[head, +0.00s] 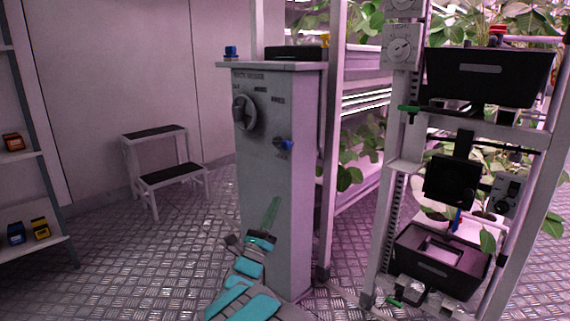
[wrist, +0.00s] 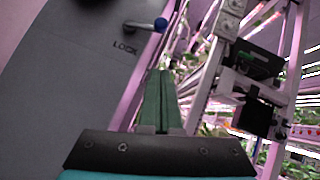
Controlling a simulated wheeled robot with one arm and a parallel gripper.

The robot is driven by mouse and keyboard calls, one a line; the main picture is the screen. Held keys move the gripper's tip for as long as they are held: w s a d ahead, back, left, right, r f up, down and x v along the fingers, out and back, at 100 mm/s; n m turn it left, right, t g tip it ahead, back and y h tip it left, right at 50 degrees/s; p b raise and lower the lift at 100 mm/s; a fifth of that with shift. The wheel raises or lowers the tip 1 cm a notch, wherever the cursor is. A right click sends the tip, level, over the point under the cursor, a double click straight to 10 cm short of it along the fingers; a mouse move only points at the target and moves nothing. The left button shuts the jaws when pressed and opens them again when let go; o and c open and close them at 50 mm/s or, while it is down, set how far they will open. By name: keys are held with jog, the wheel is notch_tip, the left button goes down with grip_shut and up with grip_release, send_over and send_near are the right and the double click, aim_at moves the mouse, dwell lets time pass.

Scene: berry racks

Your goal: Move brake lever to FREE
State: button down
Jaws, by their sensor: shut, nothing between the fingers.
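The brake lever (head: 286,144) is a short grey arm with a blue knob, on the front of the grey cabinet (head: 262,185), near its right edge. In the wrist view the lever (wrist: 142,25) lies roughly level with its blue knob (wrist: 161,24) to the right, and the word LOCK shows below it. A small label that seems to read FREE sits above it in the head view. My gripper (head: 275,202) has its green fingers shut, pointing up, below and apart from the lever. In the wrist view the shut fingers (wrist: 160,73) point just below the knob.
A round dial (head: 243,112) sits up and left of the lever. A rack post (head: 328,190) stands right of the cabinet, and another rack with black bins (head: 485,78) stands further right. A step stool (head: 168,172) is behind on the left.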

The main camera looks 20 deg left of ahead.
jog(key=shift+w, duration=0.1)
jog(key=s+a+r+x, duration=0.1)
jog(key=r+x, duration=0.1)
jog(key=x, duration=1)
jog(key=shift+a+r, duration=0.2)
